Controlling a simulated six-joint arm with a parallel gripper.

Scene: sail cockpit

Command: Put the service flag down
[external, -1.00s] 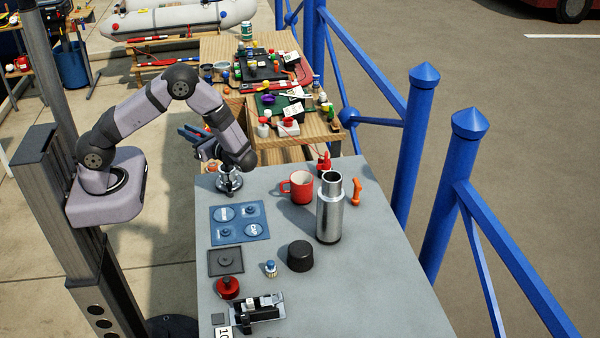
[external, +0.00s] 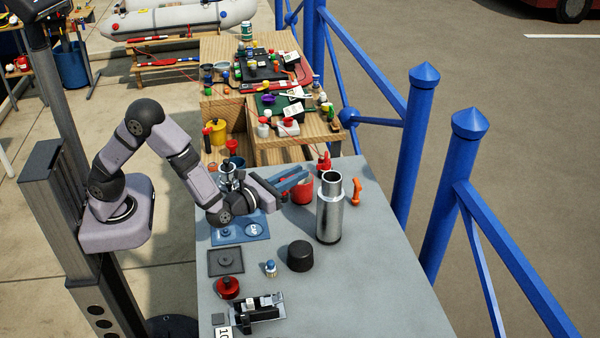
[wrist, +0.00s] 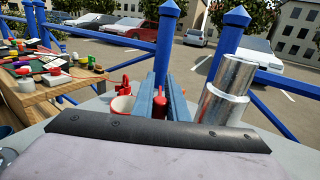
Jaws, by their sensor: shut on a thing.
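My gripper (external: 297,178) has long blue fingers and reaches right over the table, level with the red mug (external: 303,194). In the wrist view its fingers (wrist: 160,97) point away toward the blue rail. A small red upright piece (wrist: 160,101) shows between them. I take it to be the service flag, held by the shut jaws, but its shape is mostly hidden. In the external view the fingers cover the held piece and part of the mug. Whether the flag touches the table cannot be told.
The steel flask (external: 330,208) stands just right of the fingers, with an orange handle (external: 357,189) behind it. A black lid (external: 300,256), a blue mat (external: 258,226) and a red knobbed piece (external: 228,287) lie nearer. The table's right front is clear.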

